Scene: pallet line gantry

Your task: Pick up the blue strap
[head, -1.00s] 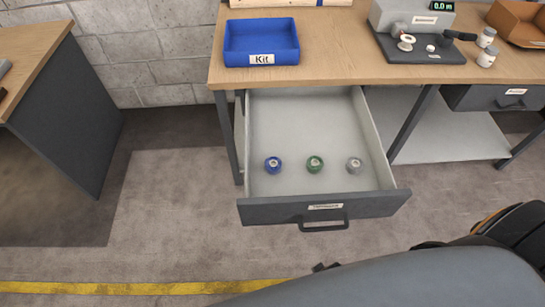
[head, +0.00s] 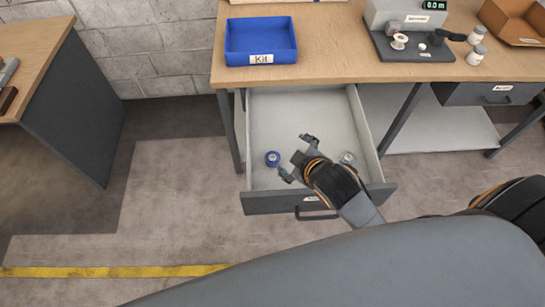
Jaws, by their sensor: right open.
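The blue strap (head: 272,159) is a small blue roll lying at the left in the open drawer (head: 375,150). My right gripper (head: 294,157) is over the drawer, just right of the blue strap, with its fingers spread apart and nothing between them. A grey strap roll (head: 347,158) lies at the right in the drawer, partly beside my wrist. The green roll is hidden behind my gripper. My left gripper is not in view.
A blue Kit tray (head: 261,42) sits on the wooden bench top (head: 335,60) above the drawer. A grey device (head: 405,35) and white jars (head: 476,54) stand to its right. The drawer's front panel (head: 265,202) and side walls bound the space around the rolls.

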